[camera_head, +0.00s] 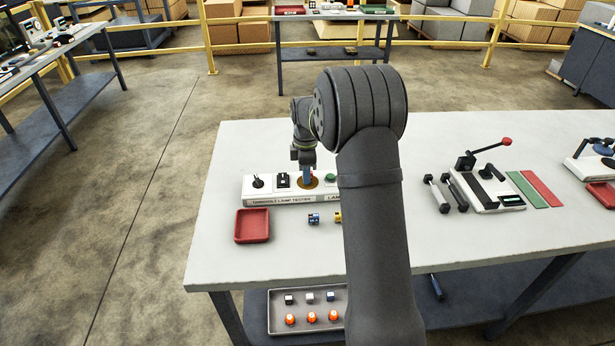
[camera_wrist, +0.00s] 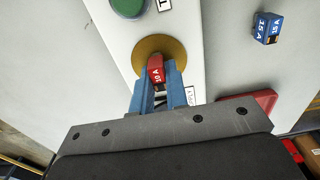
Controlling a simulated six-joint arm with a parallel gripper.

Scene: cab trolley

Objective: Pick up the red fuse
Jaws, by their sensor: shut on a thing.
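The red fuse (camera_wrist: 156,67) is between the blue fingertips of my gripper (camera_wrist: 160,80) in the wrist view, with a white marking on its face. My gripper is shut on it. The fuse is over the round brass disc (camera_wrist: 178,47) on the white lamp tester (camera_wrist: 107,25); I cannot tell whether it touches the disc.
A blue fuse (camera_head: 314,218) and a partly hidden yellow fuse (camera_head: 338,216) lie in front of the tester. A red tray (camera_head: 252,239) is at the left. The tester's green button (camera_head: 330,178) and black lever (camera_head: 258,181) flank the disc. My arm hides the table's middle.

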